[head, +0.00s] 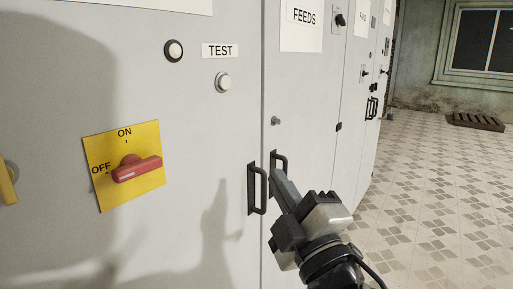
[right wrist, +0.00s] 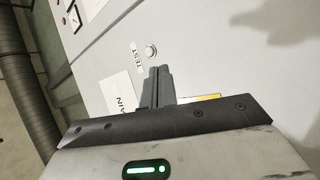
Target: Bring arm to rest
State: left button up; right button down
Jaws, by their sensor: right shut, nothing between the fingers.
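My right gripper (head: 277,180) shows in the head view in front of the grey cabinet (head: 215,130), by the dark door handles (head: 258,188). Its fingers are together with nothing between them. In the right wrist view the shut fingers (right wrist: 157,88) point up toward the cabinet face, and I cannot tell how far they are from it. My left gripper is in neither view.
A red rotary switch (head: 137,169) on a yellow ON/OFF plate (head: 124,145) is on the cabinet at left, its handle nearly level. A white button (head: 222,82) sits under the TEST label (head: 220,50). Tiled floor (head: 440,190) is open at right, with a floor grate (head: 476,121).

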jog(key=s+d+f+m+g+h, duration=0.2)
jog(key=f+m, duration=0.3)
jog(key=f, duration=0.6)
jog(key=s+d+f+m+g+h, duration=0.1)
jog(key=d+f+m+g+h, duration=0.2)
jog(key=f, duration=0.7)
jog(key=s+d+f+m+g, duration=0.2)
jog(key=s+f+m, duration=0.2)
jog(key=s+f, duration=0.2)
jog(key=s+d+f+m+g, duration=0.2)
jog(key=s+d+f+m, duration=0.1)
jog(key=s+f, duration=0.4)
notch_tip(320, 180, down, 4)
jog(key=shift+r+m+g, duration=0.25)
jog(key=shift+m+g, duration=0.05)
jog(key=shift+m, duration=0.6)
jog(key=shift+s, duration=0.1)
